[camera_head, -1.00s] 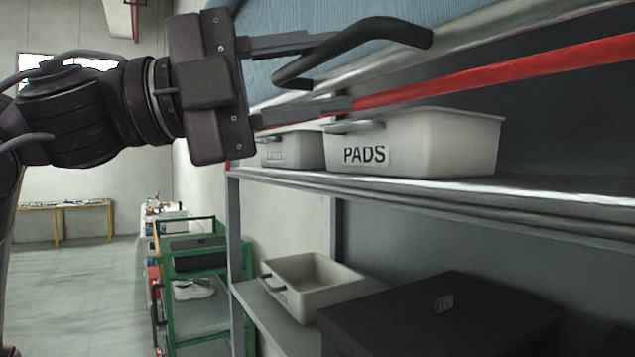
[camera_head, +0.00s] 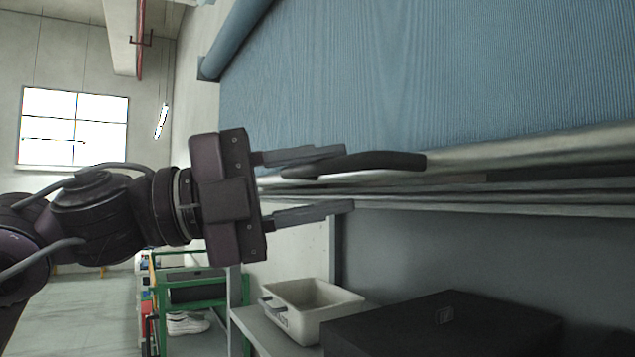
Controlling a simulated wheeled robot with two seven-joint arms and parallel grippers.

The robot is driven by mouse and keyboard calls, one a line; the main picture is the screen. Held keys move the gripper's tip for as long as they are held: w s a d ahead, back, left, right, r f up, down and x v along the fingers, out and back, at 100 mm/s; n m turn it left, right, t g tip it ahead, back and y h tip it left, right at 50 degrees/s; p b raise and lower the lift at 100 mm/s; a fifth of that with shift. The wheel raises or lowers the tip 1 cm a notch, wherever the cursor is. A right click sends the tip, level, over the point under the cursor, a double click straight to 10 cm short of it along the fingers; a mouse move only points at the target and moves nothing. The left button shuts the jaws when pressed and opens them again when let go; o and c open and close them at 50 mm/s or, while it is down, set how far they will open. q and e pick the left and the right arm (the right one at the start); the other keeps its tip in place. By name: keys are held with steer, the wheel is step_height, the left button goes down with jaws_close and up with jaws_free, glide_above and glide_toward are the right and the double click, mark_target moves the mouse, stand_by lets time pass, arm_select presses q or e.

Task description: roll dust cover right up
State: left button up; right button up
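The dust cover (camera_head: 420,80) is a blue sheet spread across the upper right, down to a silver bottom bar (camera_head: 560,150) level with the shelf edge. A black handle (camera_head: 385,162) sits at the bar. My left gripper (camera_head: 348,178) is at the handle with its fingers apart. The upper finger is beside the handle's left part, and the lower finger is below it. I cannot tell whether a finger touches the handle. My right gripper is not in view.
Below the shelf edge stand an open light bin (camera_head: 300,325) and a black box (camera_head: 440,325). A green-framed cart (camera_head: 190,305) with white shoes (camera_head: 187,323) stands to the left. The floor at lower left is clear.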

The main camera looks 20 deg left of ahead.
arm_select(q)
steer(key=shift+s+a+f+b, duration=0.1)
steer(key=shift+a+f+b, duration=0.15)
steer(key=shift+a+b, duration=0.1)
steer(key=b+v, duration=0.4)
steer(key=v, duration=0.4)
stand_by(0.4)
steer(key=shift+s+r, duration=0.1)
steer(key=shift+r, duration=0.1)
steer(key=shift+c, duration=0.5)
